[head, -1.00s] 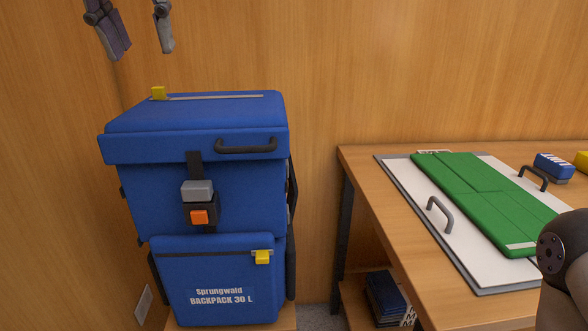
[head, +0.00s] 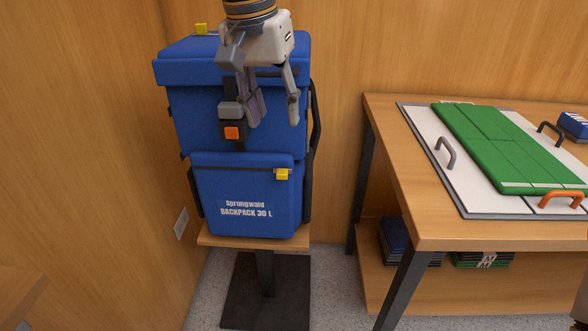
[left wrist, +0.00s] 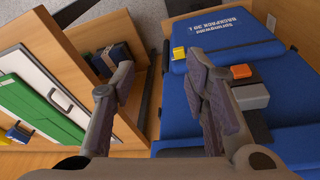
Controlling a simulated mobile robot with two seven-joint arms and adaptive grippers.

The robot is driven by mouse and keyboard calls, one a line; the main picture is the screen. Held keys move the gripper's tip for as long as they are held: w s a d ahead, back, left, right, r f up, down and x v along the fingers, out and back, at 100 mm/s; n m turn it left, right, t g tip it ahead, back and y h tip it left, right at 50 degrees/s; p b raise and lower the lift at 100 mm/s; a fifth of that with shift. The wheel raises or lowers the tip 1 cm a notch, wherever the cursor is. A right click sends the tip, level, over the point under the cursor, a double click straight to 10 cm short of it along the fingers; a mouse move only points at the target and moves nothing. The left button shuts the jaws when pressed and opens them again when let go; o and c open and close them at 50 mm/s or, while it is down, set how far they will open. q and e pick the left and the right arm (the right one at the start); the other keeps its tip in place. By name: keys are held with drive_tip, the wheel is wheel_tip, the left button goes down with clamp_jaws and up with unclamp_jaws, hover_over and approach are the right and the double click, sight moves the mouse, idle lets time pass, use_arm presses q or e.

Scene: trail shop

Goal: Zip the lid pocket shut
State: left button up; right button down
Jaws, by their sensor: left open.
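The blue backpack (head: 245,180) stands upright on a small stand. The yellow pull (head: 201,29) of the lid pocket is at the left of the lid's (head: 185,70) top. Most of the lid's zip line is hidden behind my left wrist or out of frame. My left gripper (head: 274,112) hangs open and empty in front of the backpack, fingers down, right of the buckle and below the lid. In the left wrist view, the open left gripper (left wrist: 157,75) has the front pocket's yellow pull (left wrist: 179,54) beyond its fingers.
An orange-and-grey buckle (head: 231,132) and a front pocket with its yellow pull (head: 282,174) are on the backpack's front. A wooden table (head: 400,180) at right holds a green panel (head: 505,150) on a white board. Wooden walls stand behind and at left.

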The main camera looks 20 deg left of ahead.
use_arm(q)
drive_tip(key=s+d+f+g+h, duration=0.1)
drive_tip(key=d+f, duration=0.2)
drive_tip(key=f, duration=0.6)
drive_tip(key=shift+s+d+f+m, duration=0.15)
drive_tip(key=shift+s+f+m, duration=0.15)
drive_tip(key=shift+s, duration=0.05)
